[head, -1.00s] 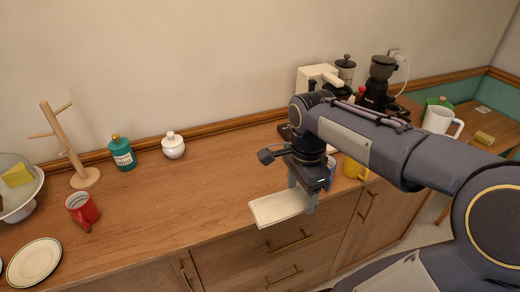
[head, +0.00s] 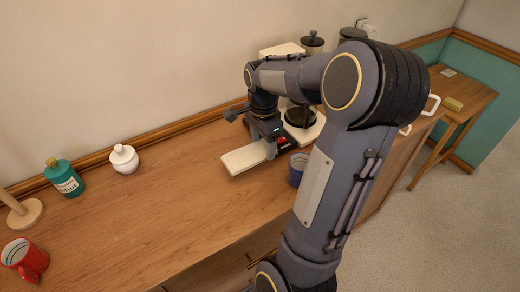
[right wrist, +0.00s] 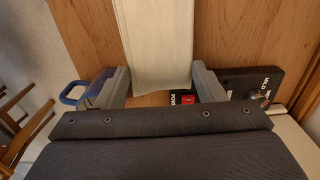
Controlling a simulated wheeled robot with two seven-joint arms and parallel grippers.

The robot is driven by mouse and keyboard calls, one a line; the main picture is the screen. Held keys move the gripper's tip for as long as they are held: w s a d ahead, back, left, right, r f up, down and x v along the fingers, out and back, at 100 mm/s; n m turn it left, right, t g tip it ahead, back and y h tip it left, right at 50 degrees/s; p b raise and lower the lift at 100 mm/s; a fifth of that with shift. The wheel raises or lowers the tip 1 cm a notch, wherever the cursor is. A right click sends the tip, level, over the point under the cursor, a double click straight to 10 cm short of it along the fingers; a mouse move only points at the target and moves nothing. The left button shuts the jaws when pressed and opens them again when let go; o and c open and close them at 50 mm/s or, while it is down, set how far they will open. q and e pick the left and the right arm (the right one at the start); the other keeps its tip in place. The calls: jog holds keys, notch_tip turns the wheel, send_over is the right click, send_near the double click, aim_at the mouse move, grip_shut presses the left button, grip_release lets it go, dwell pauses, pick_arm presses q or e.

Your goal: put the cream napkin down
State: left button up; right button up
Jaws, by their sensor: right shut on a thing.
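The cream napkin (head: 243,159), a flat folded strip, is over the wooden counter top in front of the coffee machine. My right gripper (head: 271,150) is shut on its near-right end. In the right wrist view the napkin (right wrist: 155,40) runs straight out from between the two fingers of the gripper (right wrist: 158,85). Wood shows beyond it on both sides. I cannot tell whether its underside touches the counter. My left gripper is not in view.
The coffee machine (head: 306,134) stands close to the right of the gripper; its dark control panel (right wrist: 240,82) shows in the wrist view. A blue mug (head: 296,172) is just beside my arm. The counter between is clear.

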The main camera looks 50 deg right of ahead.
jog(key=f, duration=0.1)
jog(key=w+d+f, duration=0.2)
jog(key=f, duration=0.1)
jog(key=shift+w+d, duration=0.1)
jog(key=shift+d, duration=0.1)
jog(key=shift+w+d+f, duration=0.15)
jog(key=shift+f, duration=1.7)
jog(key=shift+f, duration=0.2)
jog(key=o, duration=1)
jog(key=shift+c, duration=0.2)
jog(key=shift+r, duration=0.15)
